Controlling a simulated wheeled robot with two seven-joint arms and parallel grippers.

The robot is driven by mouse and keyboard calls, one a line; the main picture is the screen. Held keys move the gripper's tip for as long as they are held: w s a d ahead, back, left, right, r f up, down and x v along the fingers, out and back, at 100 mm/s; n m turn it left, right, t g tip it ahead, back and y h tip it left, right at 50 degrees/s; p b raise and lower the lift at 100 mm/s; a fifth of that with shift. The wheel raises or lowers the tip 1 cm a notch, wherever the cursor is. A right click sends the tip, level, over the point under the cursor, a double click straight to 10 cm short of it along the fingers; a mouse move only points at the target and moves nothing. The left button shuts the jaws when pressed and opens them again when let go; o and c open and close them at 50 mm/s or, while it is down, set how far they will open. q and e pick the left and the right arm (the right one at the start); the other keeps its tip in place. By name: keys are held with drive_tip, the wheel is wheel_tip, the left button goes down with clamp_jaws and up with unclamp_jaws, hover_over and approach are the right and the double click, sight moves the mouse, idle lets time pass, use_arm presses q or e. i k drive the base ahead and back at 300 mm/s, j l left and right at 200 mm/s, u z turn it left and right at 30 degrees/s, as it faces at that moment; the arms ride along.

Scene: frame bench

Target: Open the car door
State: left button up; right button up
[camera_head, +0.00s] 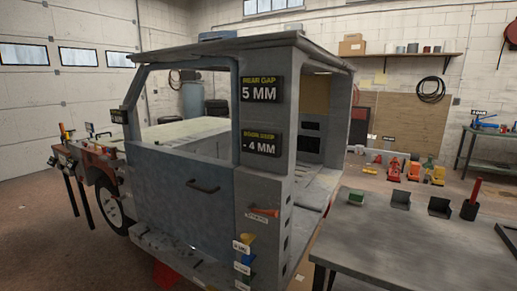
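The car door (165,185) is a blue-grey panel on the side of a grey vehicle cab, with an open window frame above it. It appears closed, its right edge close against the cab pillar (262,180). A dark bar handle (203,186) sits on the upper right part of the door. Neither of my grippers is in view, and nothing is seen touching the door or handle.
A grey metal table (420,235) with small bins stands at the right, close to the cab. A sill (165,243) juts out below the door. A small orange-red handle (264,212) is on the pillar. Floor at the left front is clear.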

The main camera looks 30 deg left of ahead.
sight(189, 196)
drive_tip(key=u, duration=1.7)
